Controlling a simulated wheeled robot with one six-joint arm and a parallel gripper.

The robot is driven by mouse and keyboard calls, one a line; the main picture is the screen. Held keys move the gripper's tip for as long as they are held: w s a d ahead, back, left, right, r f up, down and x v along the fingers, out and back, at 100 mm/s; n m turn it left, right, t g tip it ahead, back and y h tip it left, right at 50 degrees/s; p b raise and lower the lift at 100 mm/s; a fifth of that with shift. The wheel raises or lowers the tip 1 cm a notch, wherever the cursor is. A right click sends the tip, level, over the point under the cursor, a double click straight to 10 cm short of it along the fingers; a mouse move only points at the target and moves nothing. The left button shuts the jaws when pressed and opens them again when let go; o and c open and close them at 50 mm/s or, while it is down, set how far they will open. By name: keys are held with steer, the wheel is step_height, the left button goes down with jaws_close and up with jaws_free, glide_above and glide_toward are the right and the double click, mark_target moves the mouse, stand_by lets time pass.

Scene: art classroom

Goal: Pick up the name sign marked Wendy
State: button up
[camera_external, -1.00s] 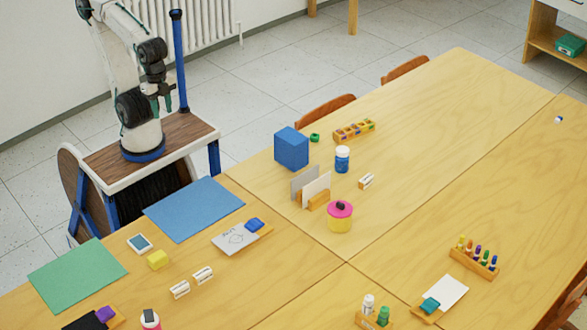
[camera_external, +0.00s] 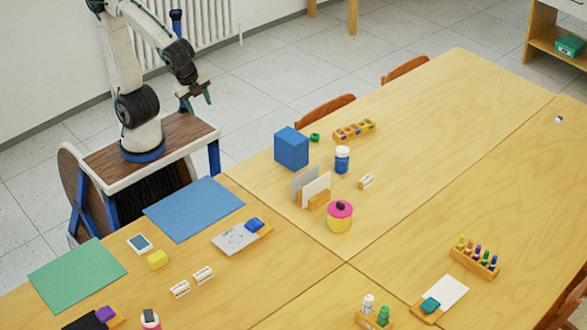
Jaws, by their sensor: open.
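Several small white name signs with wooden bases stand on the tables. Two are close together at the front left, one sign (camera_external: 180,289) a little left of and nearer than the other sign (camera_external: 204,275). The lettering is too small to read, so I cannot tell which is marked Wendy. My gripper (camera_external: 197,101) is open and empty, raised above the floor beyond the table's edge, well apart from all the signs.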

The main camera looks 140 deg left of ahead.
steer(key=w+a+f+m+g+y, duration=0.1)
steer(key=w+a+m+y, duration=0.25)
steer(key=w+a, duration=0.9)
steer(key=m+y, duration=0.7)
steer(key=m, duration=0.4)
glide_above(365, 179)
steer(key=d, duration=0.5)
step_height(365, 179, down, 25)
steer(key=shift+g, duration=0.3)
steer(key=f, duration=0.7)
steer(key=shift+w+a+f, duration=0.1)
steer(key=shift+w+a, duration=0.1)
steer(key=shift+a, duration=0.05)
steer(key=shift+a+f, duration=0.15)
steer(key=shift+f, duration=0.2)
steer(key=shift+x, duration=3.5)
jaws_close()
